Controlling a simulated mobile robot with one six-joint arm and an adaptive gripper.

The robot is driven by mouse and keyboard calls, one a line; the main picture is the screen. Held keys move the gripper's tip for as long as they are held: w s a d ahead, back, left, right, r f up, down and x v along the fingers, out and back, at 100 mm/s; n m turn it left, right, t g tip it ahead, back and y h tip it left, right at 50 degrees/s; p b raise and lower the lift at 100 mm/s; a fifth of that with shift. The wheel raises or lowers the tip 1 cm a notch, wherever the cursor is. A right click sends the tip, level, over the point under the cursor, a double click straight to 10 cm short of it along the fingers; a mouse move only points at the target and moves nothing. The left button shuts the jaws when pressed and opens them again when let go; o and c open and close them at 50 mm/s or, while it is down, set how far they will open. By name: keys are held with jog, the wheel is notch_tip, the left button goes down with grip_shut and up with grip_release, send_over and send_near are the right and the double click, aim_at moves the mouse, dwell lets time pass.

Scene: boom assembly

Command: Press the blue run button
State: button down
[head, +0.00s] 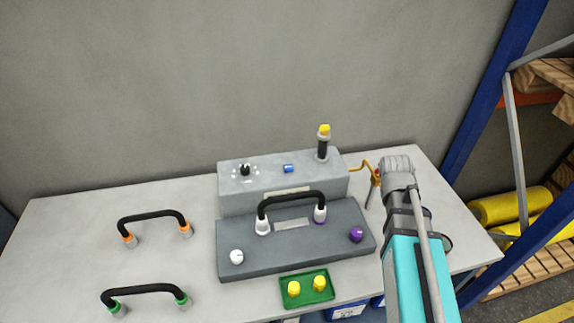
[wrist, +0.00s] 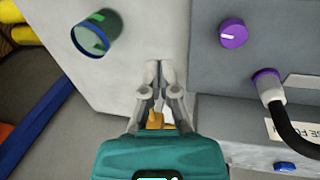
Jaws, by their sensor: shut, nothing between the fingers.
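The blue run button (head: 288,168) sits on top of the grey control box (head: 233,200), between a black dial and a post. It also shows at the lower right of the wrist view (wrist: 285,166). My gripper (wrist: 153,66) is shut and empty, with its fingertips together over the light table top. In the head view my gripper is mostly hidden by my wrist, to the right of the control box. It is clearly apart from the blue button.
A yellow-capped post (head: 323,143) stands by the button. A dark panel (head: 300,261) with a handle and knobs lies in front. A cylinder (wrist: 94,35) stands nearby.

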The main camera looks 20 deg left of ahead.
jog(key=w+a+r+n+t+h+p, duration=0.15)
jog(key=w+a+n, duration=0.25)
jog(key=a, duration=0.4)
jog(key=w+a+r+n+t+p, duration=0.1)
jog(key=w+a+r+n+t, duration=0.2)
jog(key=a, duration=0.5)
notch_tip(320, 180, up, 6)
jog(key=n+t+p, duration=0.2)
jog(key=n+t, duration=0.1)
jog(key=n, duration=0.7)
send_over(287, 167)
jog(key=shift+f+g, duration=0.2)
jog(key=shift+g, duration=0.05)
jog(key=shift+f, duration=0.15)
notch_tip(287, 167, down, 8)
jog(key=b, duration=0.8)
jog(key=shift+s+f+b, duration=0.1)
jog(key=shift+f+b, duration=0.15)
jog(key=shift+b, duration=0.1)
jog(key=shift+f, duration=0.15)
jog(key=shift+f+b, duration=0.25)
jog(key=shift+b, duration=0.15)
